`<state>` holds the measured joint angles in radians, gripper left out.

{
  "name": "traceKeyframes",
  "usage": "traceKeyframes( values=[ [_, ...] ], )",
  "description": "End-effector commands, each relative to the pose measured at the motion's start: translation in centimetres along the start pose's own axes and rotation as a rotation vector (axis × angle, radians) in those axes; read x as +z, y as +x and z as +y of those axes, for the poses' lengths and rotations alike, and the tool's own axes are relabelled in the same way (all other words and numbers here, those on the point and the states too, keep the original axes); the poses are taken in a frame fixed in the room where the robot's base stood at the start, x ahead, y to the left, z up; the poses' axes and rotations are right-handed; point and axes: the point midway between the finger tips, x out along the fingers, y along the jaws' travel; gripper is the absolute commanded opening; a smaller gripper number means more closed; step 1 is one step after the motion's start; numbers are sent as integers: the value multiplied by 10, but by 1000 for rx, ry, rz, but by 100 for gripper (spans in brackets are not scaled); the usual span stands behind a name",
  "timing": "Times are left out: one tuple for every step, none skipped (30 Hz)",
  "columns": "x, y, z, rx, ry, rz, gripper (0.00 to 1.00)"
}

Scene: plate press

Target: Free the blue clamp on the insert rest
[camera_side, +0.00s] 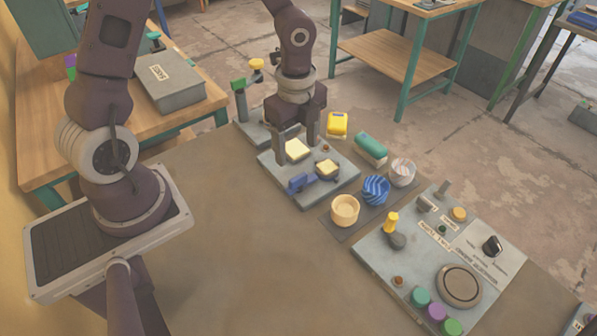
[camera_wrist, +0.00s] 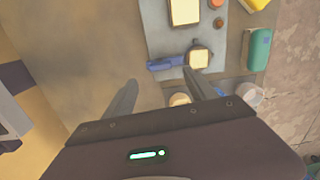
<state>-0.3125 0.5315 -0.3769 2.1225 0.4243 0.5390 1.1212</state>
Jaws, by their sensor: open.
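The blue clamp (camera_side: 300,183) sits at the front edge of a grey plate (camera_side: 345,185), beside a small cream insert on a dark rest (camera_side: 327,167). In the wrist view the clamp (camera_wrist: 166,63) is a blue bar whose right end reaches the small cream square (camera_wrist: 199,57). I cannot tell whether it presses on the insert. My gripper (camera_side: 297,140) is open and empty above the plate, near a larger cream square (camera_side: 297,151). In the wrist view its fingertips (camera_wrist: 160,77) stand apart, with the clamp between and beyond them.
Three cups, cream (camera_side: 345,209), blue striped (camera_side: 375,190) and pale (camera_side: 402,172), stand right of the plate. Yellow (camera_side: 337,124) and green (camera_side: 371,149) blocks lie behind. A control panel (camera_side: 440,250) is at right.

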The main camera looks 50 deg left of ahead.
Motion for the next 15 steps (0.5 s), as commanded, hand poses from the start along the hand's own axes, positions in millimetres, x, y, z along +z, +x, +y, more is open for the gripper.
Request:
traceKeyframes(
  values=[
    [-2, 9, -1, 13, 34, 15, 65],
    [-3, 13, -2, 17, 51, 21, 65],
    [-4, 18, -2, 20, 66, 25, 65],
    [-4, 21, -2, 22, 72, 26, 65],
    [-5, 26, -2, 22, 75, 27, 65],
    [-5, 33, -1, 24, 75, 27, 65],
    [-5, 39, -1, 24, 74, 26, 65],
    [-6, 45, 0, 25, 76, 26, 65],
    [-5, 53, 0, 25, 73, 26, 65],
    [-6, 59, 0, 25, 73, 26, 65],
    [-6, 64, 0, 24, 73, 25, 65],
    [-6, 71, 0, 24, 73, 25, 65],
    [-6, 75, 0, 23, 72, 25, 65],
    [-6, 78, 0, 23, 71, 25, 65],
    [-6, 82, 0, 22, 69, 25, 65]
  ],
)
